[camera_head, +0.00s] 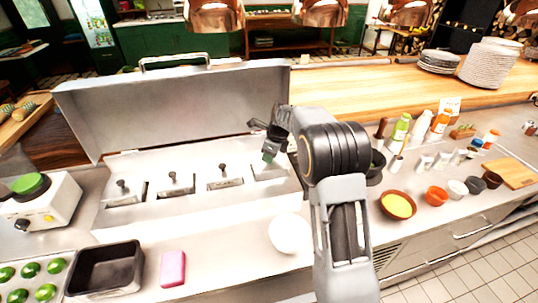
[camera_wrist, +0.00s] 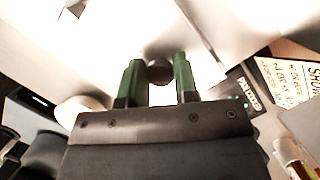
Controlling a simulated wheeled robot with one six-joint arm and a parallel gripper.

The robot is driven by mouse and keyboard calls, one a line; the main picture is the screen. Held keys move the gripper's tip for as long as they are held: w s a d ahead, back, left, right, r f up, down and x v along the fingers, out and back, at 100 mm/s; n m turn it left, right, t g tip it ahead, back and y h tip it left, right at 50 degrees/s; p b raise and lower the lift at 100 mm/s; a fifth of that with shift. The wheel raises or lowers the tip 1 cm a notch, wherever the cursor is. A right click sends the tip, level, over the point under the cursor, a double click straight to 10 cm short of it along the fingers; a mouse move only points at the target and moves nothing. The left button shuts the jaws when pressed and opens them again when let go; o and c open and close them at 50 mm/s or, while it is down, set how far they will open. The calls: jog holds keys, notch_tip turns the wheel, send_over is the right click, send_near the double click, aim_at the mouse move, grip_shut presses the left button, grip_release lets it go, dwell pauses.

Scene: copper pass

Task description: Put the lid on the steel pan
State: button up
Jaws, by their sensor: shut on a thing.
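My gripper (camera_head: 268,157) is at the right end of the steel unit with a raised hinged cover. In the wrist view its green fingers (camera_wrist: 158,78) are closed on either side of a dark round knob (camera_wrist: 159,68). The knob belongs to a pale steel lid (camera_head: 266,172), which is overexposed. I cannot tell whether this lid rests on the steel pan beneath or hangs just above it. Several similar lids with dark knobs lie in a row to the left, including one lid (camera_head: 174,183) and another (camera_head: 225,180). The opening under my gripper is hidden.
The raised cover (camera_head: 180,105) stands behind the row. A black rectangular pan (camera_head: 105,268), a pink sponge (camera_head: 173,268) and a white round object (camera_head: 289,233) are at the front. Bowls, including a yellow-filled one (camera_head: 397,205), and bottles (camera_head: 400,128) stand to the right.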

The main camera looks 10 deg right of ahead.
jog(key=o, duration=1.5)
jog(key=shift+r, duration=0.1)
jog(key=shift+r+p, duration=3.15)
jog(key=shift+r, duration=0.3)
grip_shut()
